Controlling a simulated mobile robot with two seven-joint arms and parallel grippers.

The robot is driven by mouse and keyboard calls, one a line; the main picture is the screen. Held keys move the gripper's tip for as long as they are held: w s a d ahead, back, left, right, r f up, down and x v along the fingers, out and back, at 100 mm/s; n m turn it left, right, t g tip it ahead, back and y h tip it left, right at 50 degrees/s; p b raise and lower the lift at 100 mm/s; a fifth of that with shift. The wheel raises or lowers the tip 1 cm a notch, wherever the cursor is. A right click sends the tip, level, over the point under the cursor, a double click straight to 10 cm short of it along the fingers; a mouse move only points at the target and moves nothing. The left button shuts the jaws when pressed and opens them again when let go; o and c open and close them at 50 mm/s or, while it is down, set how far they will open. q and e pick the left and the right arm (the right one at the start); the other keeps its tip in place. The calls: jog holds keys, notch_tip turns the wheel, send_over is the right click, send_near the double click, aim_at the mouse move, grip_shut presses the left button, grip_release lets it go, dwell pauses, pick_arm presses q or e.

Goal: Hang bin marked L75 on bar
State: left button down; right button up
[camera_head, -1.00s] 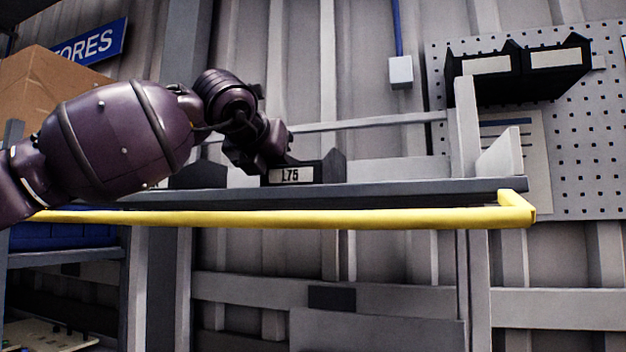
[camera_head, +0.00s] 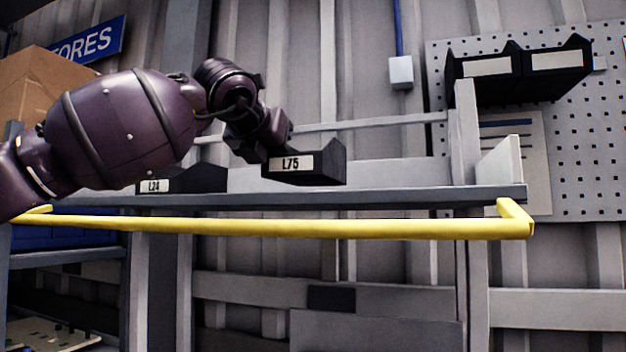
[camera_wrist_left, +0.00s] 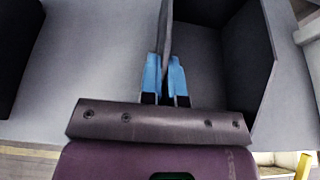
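The black bin marked L75 (camera_head: 320,163) is a little above the grey shelf in the head view, its label facing me. My left gripper (camera_head: 268,150) is at the bin's left side. In the left wrist view the blue fingertips of my left gripper (camera_wrist_left: 165,80) are closed on a thin side wall of the bin (camera_wrist_left: 232,50), whose inside looks empty. Two black bins (camera_head: 520,72) hang side by side on the pegboard at upper right; the bar behind them is mostly hidden, with a short light end (camera_head: 598,63) showing. My right gripper is not in view.
A yellow rail (camera_head: 300,227) runs along the front of the shelf (camera_head: 420,195). A grey upright (camera_head: 465,130) and a pale end plate (camera_head: 502,162) stand at the shelf's right end. A cardboard box (camera_head: 35,95) is far left.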

pick_arm(q)
jog(key=shift+r, duration=0.25)
jog(key=shift+s+f, duration=0.1)
jog(key=shift+s, duration=0.1)
jog(key=shift+s+a+f+b, duration=0.1)
jog(key=shift+s+a+b, duration=0.2)
jog(key=shift+s+b, duration=0.25)
jog(key=shift+s+a+b, duration=0.3)
jog(key=shift+s+b, duration=0.15)
jog(key=shift+s, duration=0.2)
jog(key=shift+s+a+b, duration=0.3)
jog(key=shift+s+a, duration=0.05)
jog(key=shift+s, duration=0.45)
jog(key=shift+s+a+b, duration=0.25)
jog(key=shift+s+a, duration=0.05)
jog(key=shift+s, duration=0.5)
jog(key=s, duration=0.1)
jog(key=s+a, duration=0.1)
jog(key=s, duration=0.1)
jog(key=s+a+b, duration=0.1)
jog(key=s, duration=0.1)
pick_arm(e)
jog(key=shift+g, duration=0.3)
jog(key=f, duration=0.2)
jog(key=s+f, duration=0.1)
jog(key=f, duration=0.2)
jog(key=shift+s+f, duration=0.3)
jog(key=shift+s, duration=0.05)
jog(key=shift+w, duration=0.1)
